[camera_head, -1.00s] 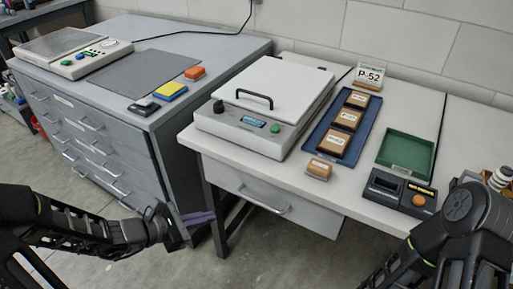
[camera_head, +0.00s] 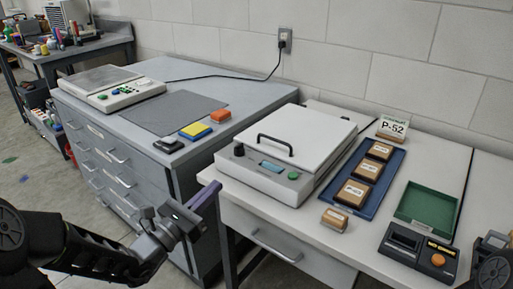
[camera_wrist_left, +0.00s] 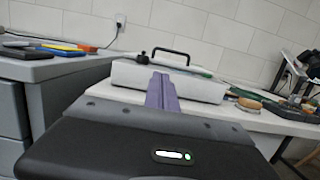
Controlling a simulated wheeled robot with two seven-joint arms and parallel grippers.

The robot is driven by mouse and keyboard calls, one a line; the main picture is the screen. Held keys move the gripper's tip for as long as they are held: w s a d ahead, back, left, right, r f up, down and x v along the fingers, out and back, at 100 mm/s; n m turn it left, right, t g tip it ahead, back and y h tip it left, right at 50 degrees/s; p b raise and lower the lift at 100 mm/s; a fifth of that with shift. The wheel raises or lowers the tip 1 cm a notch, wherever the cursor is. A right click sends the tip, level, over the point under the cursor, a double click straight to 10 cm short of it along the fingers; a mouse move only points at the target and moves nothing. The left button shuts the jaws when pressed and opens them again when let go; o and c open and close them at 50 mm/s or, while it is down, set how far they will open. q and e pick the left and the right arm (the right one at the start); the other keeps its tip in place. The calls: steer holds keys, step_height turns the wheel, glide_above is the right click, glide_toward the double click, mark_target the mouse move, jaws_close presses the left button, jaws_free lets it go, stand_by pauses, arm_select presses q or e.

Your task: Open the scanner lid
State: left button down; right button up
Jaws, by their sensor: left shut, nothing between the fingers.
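The scanner (camera_head: 262,182) is a light grey box on the white table, with a display and a green button on its front. Its white lid (camera_head: 305,138) is down and has a black bar handle (camera_head: 275,145) near its front edge. In the left wrist view the handle (camera_wrist_left: 170,56) shows ahead of the fingers. My left gripper (camera_head: 207,195) is shut and empty, in front of and left of the scanner, apart from it. Its purple fingers (camera_wrist_left: 161,92) point toward the scanner. Part of my right arm shows at the lower right edge; its gripper is out of view.
A blue tray (camera_head: 388,177) with wooden blocks stands right of the scanner, with another block (camera_head: 335,220) before it. A green tray (camera_head: 427,207) and a dark device (camera_head: 418,250) are farther right. A grey drawer cabinet (camera_head: 115,130) stands left, across a gap.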

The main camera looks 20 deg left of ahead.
mark_target(256, 155)
arm_select(q)
steer(key=b+x, duration=0.2)
steer(key=x, duration=1.6)
steer(key=shift+w+d, duration=0.1)
steer(key=shift+r, duration=0.1)
